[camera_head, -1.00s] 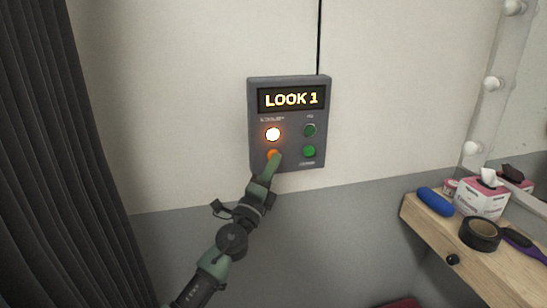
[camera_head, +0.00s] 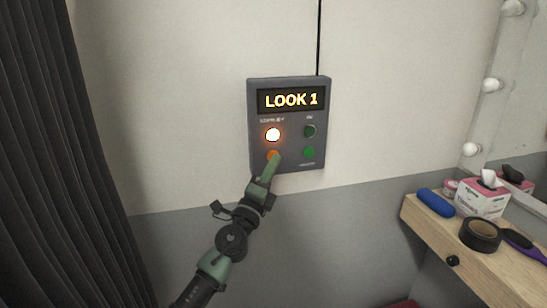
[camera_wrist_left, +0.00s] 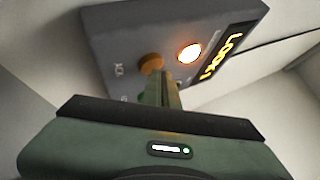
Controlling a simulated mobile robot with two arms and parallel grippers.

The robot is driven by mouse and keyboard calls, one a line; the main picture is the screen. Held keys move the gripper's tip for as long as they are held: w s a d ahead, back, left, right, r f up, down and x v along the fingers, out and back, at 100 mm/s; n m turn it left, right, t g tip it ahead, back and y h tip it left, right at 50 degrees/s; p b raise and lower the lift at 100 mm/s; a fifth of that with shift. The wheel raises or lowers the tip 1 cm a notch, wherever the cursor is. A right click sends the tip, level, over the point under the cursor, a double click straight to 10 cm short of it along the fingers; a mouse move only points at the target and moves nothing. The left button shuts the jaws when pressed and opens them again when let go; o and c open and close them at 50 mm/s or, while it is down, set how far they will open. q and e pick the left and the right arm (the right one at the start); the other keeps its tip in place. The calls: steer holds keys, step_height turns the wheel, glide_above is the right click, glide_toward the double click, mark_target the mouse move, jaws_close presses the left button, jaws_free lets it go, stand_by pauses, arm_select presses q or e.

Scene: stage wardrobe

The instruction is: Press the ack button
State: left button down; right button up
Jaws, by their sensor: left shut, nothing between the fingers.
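A dark grey box (camera_head: 252,110) hangs on the wall, with a display (camera_head: 291,100) reading "LOOK 1". Below it are a glowing white-orange lamp (camera_head: 273,134), an orange button (camera_head: 272,154), a dark green round part (camera_head: 310,131) and a green button (camera_head: 309,152).
A black cable (camera_head: 319,40) runs up the wall from the box. A dark curtain (camera_head: 60,150) hangs at left. At right, a wooden shelf (camera_head: 430,237) holds a blue roll (camera_head: 435,202), black tape (camera_head: 480,235) and a tissue box (camera_head: 482,200). The wall around the box is clear.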

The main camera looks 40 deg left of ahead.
arm_select(q)
steer(key=shift+s+d, duration=0.4)
steer(key=s+d+p, duration=0.1)
steer(key=s+d, duration=0.2)
steer(key=shift+s+d, duration=0.1)
steer(key=shift+d, duration=0.3)
stand_by(0.8)
